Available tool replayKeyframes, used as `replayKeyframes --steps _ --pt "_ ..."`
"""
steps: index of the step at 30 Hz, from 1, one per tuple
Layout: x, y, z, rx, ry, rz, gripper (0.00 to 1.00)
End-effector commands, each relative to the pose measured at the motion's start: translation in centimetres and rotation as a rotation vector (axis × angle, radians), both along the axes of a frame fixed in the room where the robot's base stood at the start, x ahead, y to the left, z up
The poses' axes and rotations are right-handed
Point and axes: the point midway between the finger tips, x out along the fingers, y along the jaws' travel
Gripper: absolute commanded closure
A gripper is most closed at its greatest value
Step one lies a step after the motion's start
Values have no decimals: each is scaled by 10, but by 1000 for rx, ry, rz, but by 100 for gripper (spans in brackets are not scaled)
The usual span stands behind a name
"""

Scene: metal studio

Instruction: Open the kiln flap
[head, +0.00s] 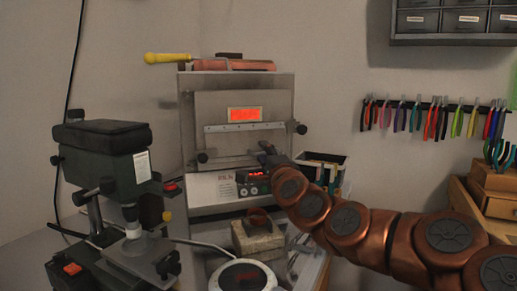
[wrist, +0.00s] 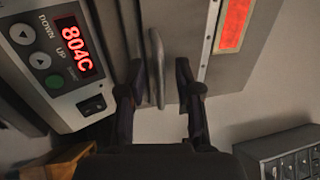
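The kiln (head: 284,95) stands against the wall in the head view, a grey metal box with a control panel below. Its flap (head: 213,110) appears closed and has a glowing red window (head: 245,114); the window also shows in the wrist view (wrist: 233,22). My gripper (head: 266,152) is at the lower right of the flap. In the wrist view my gripper (wrist: 159,68) is open, one finger on each side of the flap's metal handle (wrist: 157,62). I see gaps beside the handle; whether a finger touches it I cannot tell.
The control panel (wrist: 50,55) reads 804C. A fire brick (head: 257,238) and a round white device (head: 243,276) stand before the kiln. A green bench machine (head: 100,160) is at left. A tool-filled box (head: 322,170) stands right of the kiln, close to my arm.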

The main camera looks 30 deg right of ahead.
Motion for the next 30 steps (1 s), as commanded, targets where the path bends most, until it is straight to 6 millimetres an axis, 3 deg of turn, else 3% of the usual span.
replayKeyframes --steps 9,19,30 --pt "3 0 1 0 0 2 66" --pt "3 0 1 0 0 2 100" --pt "2 -1 0 0 0 1 100"
